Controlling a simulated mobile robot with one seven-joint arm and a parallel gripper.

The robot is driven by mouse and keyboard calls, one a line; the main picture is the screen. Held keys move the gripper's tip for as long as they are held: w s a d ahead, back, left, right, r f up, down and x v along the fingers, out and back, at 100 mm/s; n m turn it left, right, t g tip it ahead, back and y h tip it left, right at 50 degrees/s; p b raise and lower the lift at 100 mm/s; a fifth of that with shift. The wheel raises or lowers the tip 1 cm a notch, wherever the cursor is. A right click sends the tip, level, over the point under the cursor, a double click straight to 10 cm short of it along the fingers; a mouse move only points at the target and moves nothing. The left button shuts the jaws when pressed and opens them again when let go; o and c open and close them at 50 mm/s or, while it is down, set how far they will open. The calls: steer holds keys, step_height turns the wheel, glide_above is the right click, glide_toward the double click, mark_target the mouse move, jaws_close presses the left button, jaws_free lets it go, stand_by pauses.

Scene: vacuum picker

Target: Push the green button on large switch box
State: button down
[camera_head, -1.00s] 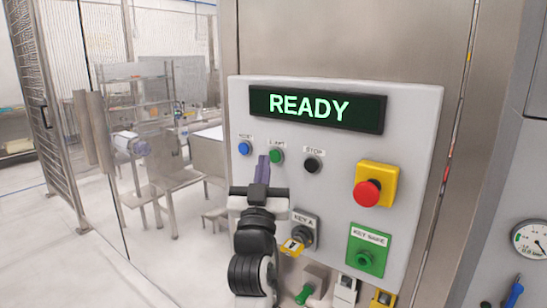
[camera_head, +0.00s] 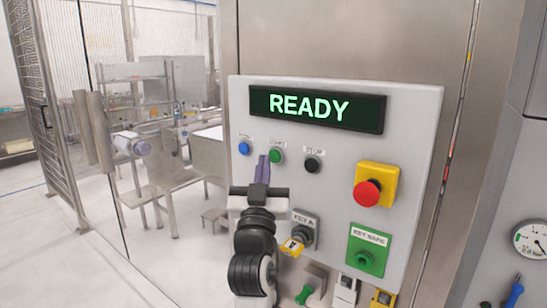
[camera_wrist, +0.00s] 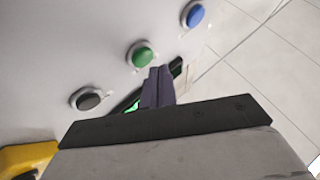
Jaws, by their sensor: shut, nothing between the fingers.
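The switch box (camera_head: 410,150) is a light grey panel with a display reading READY. Its green button (camera_head: 277,156) sits in the upper left part, between a blue button (camera_head: 244,148) and a black one (camera_head: 313,164). My gripper (camera_head: 262,167) is shut and empty, its purple fingertips just left of and below the green button. In the wrist view the green button (camera_wrist: 142,56) shows just beyond the fingertips (camera_wrist: 158,75), slightly left. Whether the tips touch it, I cannot tell.
A red emergency knob (camera_head: 367,193) on a yellow block stands out at the right. A key switch (camera_head: 302,235) and a green key-safe plate (camera_head: 368,248) sit lower. A gauge (camera_head: 530,240) is at far right. Open floor and metal tables lie left.

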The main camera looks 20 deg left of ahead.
steer(key=shift+w, duration=0.15)
steer(key=shift+w+d, duration=0.1)
steer(key=shift+w, duration=0.15)
steer(key=shift+w+d, duration=0.15)
steer(key=shift+w, duration=0.15)
stand_by(0.5)
steer(key=shift+s, duration=0.1)
steer(key=shift+s+a, duration=0.25)
steer(key=shift+s, duration=0.35)
steer(key=s, duration=0.1)
steer(key=s+a, duration=0.1)
steer(key=s, duration=0.1)
steer(key=s+b, duration=0.1)
steer(key=shift+s+a, duration=0.35)
stand_by(0.8)
